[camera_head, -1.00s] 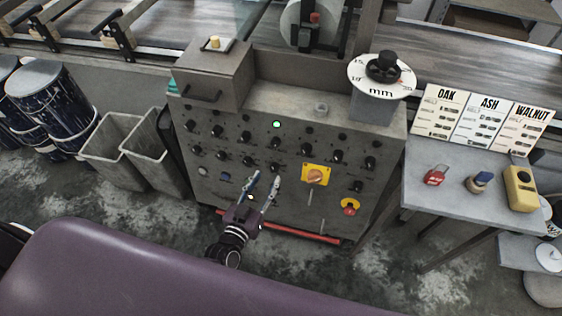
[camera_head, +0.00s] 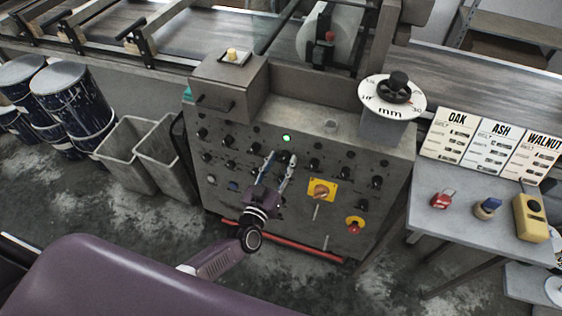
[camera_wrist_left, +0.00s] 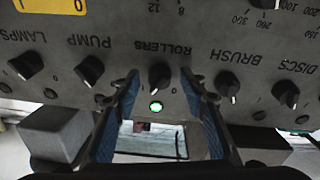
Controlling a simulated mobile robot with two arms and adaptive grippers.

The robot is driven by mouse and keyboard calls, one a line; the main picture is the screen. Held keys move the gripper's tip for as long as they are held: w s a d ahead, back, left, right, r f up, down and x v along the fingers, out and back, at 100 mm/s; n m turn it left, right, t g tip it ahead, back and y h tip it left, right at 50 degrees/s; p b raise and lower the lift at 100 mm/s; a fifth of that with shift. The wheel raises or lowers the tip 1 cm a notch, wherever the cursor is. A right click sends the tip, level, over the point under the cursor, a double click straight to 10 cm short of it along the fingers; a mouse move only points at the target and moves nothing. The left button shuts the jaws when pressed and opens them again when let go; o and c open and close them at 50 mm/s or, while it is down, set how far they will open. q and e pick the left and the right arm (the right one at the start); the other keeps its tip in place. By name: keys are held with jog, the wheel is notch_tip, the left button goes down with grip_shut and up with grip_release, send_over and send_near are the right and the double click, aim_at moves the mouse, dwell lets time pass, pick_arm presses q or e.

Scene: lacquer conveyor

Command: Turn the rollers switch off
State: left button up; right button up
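The rollers switch (camera_wrist_left: 160,76) is a black knob under the label "ROLLERS", which reads upside down in the left wrist view. Its pale pointer mark faces down and slightly left there. A green lamp (camera_wrist_left: 156,106) just below it in that view is lit, and it also shows lit in the head view (camera_head: 286,138). My left gripper (camera_wrist_left: 160,82) is open, with one blue-padded finger on each side of the knob. I cannot tell whether either finger touches it. In the head view my left gripper (camera_head: 281,156) is at the panel face, partly hiding the knobs there. My right gripper is not in view.
The pump knob (camera_wrist_left: 90,70) and brush knob (camera_wrist_left: 227,84) sit close outside the fingers. The control panel (camera_head: 225,190) also carries a yellow-plated rotary switch (camera_head: 321,190) and a red stop button (camera_head: 354,224). A side table (camera_head: 408,215) stands at right.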

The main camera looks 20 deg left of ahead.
pick_arm(q)
grip_shut()
dwell(0.4)
jog(key=shift+n, duration=0.4)
jog(key=n+y, duration=0.1)
jog(key=n, duration=0.2)
jog(key=n+b, duration=0.1)
jog(key=n, duration=0.2)
jog(key=shift+d+n+y, duration=0.2)
jog(key=shift+n+y, duration=0.1)
jog(key=shift+y, duration=0.1)
jog(key=n+y, duration=0.1)
jog(key=n, duration=0.5)
jog(key=shift+r+g, duration=0.1)
jog(key=shift+g, duration=0.2)
jog(key=shift+n, duration=0.3)
grip_release()
